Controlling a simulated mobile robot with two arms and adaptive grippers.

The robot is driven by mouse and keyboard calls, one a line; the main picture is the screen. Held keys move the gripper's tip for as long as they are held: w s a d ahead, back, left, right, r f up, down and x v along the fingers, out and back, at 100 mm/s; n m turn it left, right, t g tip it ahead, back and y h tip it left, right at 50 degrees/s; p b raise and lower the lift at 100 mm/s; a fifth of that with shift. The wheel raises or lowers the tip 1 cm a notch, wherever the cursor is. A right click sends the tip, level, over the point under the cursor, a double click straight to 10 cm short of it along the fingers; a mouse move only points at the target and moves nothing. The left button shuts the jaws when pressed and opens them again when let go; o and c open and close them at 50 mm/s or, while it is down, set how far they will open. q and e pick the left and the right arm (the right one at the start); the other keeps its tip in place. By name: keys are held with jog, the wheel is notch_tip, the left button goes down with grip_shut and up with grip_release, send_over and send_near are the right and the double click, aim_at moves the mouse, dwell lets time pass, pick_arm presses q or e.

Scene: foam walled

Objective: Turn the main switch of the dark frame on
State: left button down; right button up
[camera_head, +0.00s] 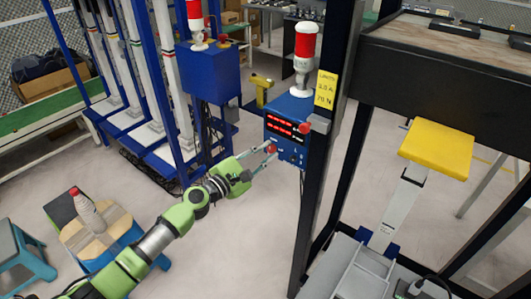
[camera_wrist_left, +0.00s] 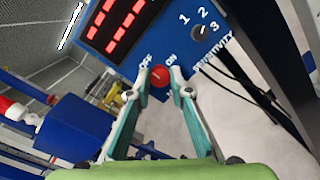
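A blue control box (camera_head: 287,108) with red digit displays is at the dark frame's post (camera_head: 323,165). Its red round main switch (camera_head: 271,149) is low on the front face. In the left wrist view the switch (camera_wrist_left: 160,76) sits between OFF and ON labels, its mark hard to read. My left gripper (camera_head: 262,157) reaches in from the left. In the left wrist view its fingertips (camera_wrist_left: 161,80) stand on either side of the switch with small gaps, apparently not clamped on it. My right gripper is in neither view.
A black sensitivity knob (camera_wrist_left: 199,31) is near the switch. A red button (camera_head: 305,127) sticks out beside the post. Another blue cabinet (camera_head: 210,72) stands behind left. A stool with a bottle (camera_head: 88,212) is lower left. A yellow pad (camera_head: 437,148) is at right.

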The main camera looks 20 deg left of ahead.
pick_arm(q)
jog(key=shift+m, duration=0.4)
jog(key=m, duration=0.3)
jog(key=shift+m, duration=0.4)
jog(key=m, duration=0.4)
jog(key=shift+y+p, duration=0.35)
jog(key=shift+y, duration=0.05)
jog(key=m, duration=0.4)
jog(key=shift+d+p, duration=0.1)
jog(key=shift+p, duration=0.25)
jog(key=m+y, duration=0.1)
jog(key=m, duration=0.3)
jog(key=shift+p, duration=0.4)
jog(key=shift+m, duration=0.4)
jog(key=c, duration=1.8)
grip_release()
